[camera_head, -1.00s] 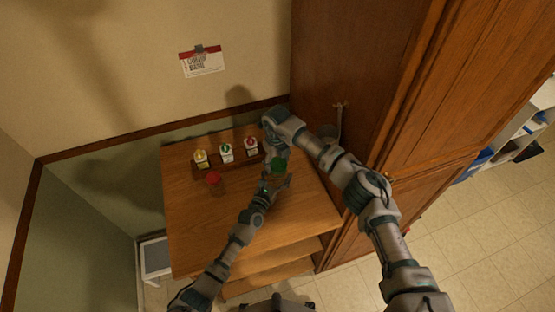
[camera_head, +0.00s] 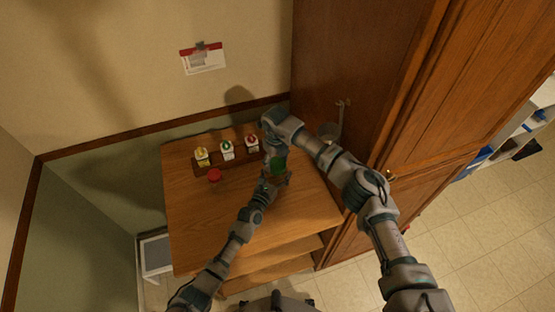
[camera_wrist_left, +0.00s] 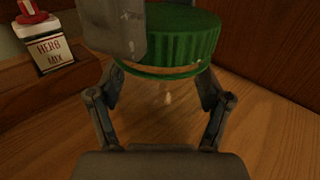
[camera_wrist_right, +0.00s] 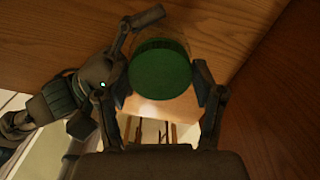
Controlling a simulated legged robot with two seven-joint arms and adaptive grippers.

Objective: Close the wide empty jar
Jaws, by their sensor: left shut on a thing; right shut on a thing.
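The wide jar (camera_wrist_left: 165,98) is clear glass and shows as a faint outline between the fingers of my left gripper (camera_wrist_left: 165,110), which is shut on it. A ribbed green lid (camera_wrist_left: 175,45) sits at the jar's mouth, with a thin tan band below it. I cannot tell whether it is seated. My right gripper (camera_wrist_right: 160,92) is shut on the green lid (camera_wrist_right: 160,72), one finger on each side. In the head view the lid (camera_head: 278,166) is partly hidden by my right gripper (camera_head: 276,158), just above my left gripper (camera_head: 277,181).
Several small labelled packets, one with a green top (camera_head: 227,150), stand on a dark wooden rack (camera_head: 210,166) at the back. A tall wooden cabinet (camera_head: 350,80) bounds the right. The counter's front left (camera_head: 200,235) is clear.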

